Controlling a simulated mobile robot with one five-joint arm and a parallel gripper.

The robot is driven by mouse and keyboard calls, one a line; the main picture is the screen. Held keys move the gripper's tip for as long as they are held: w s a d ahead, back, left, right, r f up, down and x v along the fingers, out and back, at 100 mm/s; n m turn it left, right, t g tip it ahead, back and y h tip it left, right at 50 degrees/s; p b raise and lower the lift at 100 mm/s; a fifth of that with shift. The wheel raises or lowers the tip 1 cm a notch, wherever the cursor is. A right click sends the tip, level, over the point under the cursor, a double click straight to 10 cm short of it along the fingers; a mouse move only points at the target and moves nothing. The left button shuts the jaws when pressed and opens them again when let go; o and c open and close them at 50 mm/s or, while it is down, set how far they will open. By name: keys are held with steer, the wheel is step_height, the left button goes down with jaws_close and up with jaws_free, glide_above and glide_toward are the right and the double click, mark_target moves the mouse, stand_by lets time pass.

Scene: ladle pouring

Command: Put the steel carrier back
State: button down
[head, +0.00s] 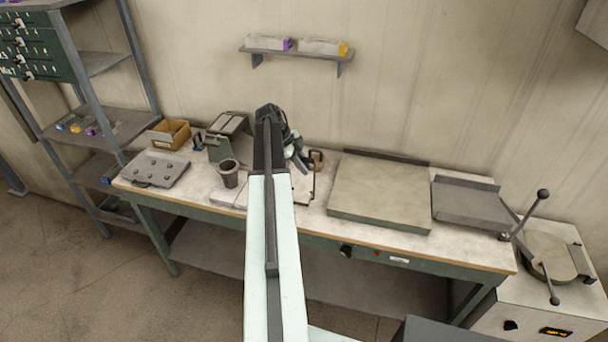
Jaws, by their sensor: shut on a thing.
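My arm reaches up the middle of the head view, and my gripper (303,163) is over the back middle of the bench. My gripper is shut on what looks like the steel carrier (314,184), a thin dark frame with a brown grip at its top. Its lower end is close to the bench top; I cannot tell whether it touches. My arm hides part of the carrier and of the bench behind it. A dark grey cup (229,174) stands upright on the bench to the left of my arm, apart from the gripper.
On the bench (205,186) stand a grey plate with knobs (155,169), an orange-brown box (172,133) and a green stand (228,136) at left. A large flat slab (379,190) and a grey tray (468,203) lie at right. A wall shelf (297,54) hangs above.

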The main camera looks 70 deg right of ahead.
step_height(320, 180, down, 4)
steer(key=b, duration=0.3)
steer(key=shift+r, duration=0.25)
steer(key=c, duration=1.8)
jaws_free()
steer(key=shift+f, duration=0.2)
steer(key=o, duration=0.5)
steer(key=shift+c, duration=0.2)
steer(key=shift+r, duration=0.15)
steer(key=p+v, duration=1)
steer(key=v, duration=0.2)
steer(key=shift+p, duration=0.35)
